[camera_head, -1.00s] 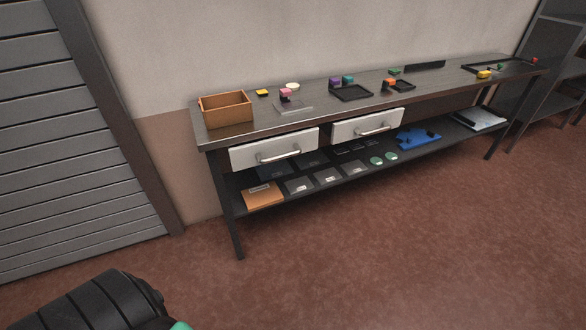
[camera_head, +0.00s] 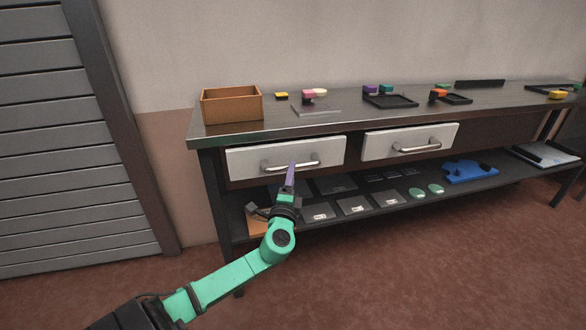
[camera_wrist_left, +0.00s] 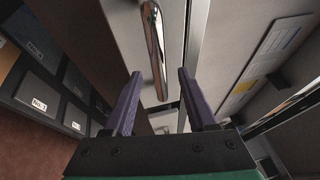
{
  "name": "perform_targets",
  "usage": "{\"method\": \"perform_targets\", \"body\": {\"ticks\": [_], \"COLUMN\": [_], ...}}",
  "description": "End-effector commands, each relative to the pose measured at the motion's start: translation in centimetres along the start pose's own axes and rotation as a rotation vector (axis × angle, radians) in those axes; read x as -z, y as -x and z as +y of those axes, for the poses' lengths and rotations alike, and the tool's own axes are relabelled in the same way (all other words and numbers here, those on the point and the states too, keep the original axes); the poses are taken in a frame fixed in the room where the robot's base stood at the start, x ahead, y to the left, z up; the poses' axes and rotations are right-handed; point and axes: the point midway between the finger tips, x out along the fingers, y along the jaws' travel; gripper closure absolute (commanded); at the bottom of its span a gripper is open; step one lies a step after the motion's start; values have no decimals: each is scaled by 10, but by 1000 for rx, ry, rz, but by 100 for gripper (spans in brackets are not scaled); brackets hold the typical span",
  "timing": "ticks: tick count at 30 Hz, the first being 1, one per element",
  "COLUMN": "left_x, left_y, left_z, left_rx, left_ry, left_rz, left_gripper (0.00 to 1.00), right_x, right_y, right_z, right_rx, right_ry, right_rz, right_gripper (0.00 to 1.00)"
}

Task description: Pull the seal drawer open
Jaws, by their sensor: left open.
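Two white drawers sit under the bench top, a left drawer (camera_head: 245,161) and a right drawer (camera_head: 380,146). Both look shut; I cannot read which is the seal drawer. The left drawer's metal bar handle (camera_head: 275,167) shows in front of its face. My left gripper (camera_head: 292,167) reaches up to this handle and covers part of it. In the left wrist view the open, empty gripper (camera_wrist_left: 159,72) has its purple fingers on either side of the handle's line (camera_wrist_left: 154,45). Whether the handle is within finger depth is unclear. My right gripper is out of view.
The bench top (camera_head: 225,130) carries an orange-brown box (camera_head: 232,106) and small coloured items. The lower shelf below the drawers holds several dark labelled boxes (camera_head: 353,205) and a blue item (camera_head: 470,171). A slatted grey panel (camera_head: 70,150) stands at the left. The floor in front is clear.

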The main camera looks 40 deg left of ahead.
Motion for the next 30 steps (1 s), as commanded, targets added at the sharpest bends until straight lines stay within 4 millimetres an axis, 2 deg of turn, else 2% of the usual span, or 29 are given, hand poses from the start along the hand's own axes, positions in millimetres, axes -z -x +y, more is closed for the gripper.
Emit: {"method": "perform_targets", "body": {"ticks": [3,6,15,19,20,30], "left_x": [0,0,0,0,0,0], "left_y": [-26,-38,-43,-42,-42,-42], "left_z": [0,1,1,1,1,2], "left_rx": [2,0,-2,-2,-2,-3], "left_ry": [1,1,1,1,1,1], "left_rz": [-2,-1,0,0,0,0], "left_gripper": [43,43,43,93,100,100], "right_x": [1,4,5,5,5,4], "right_y": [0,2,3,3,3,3], "right_z": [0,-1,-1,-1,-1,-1], "right_rx": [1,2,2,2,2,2], "right_ry": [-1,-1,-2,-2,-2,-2], "right_rz": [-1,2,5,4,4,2], "right_gripper": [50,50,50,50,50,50]}}
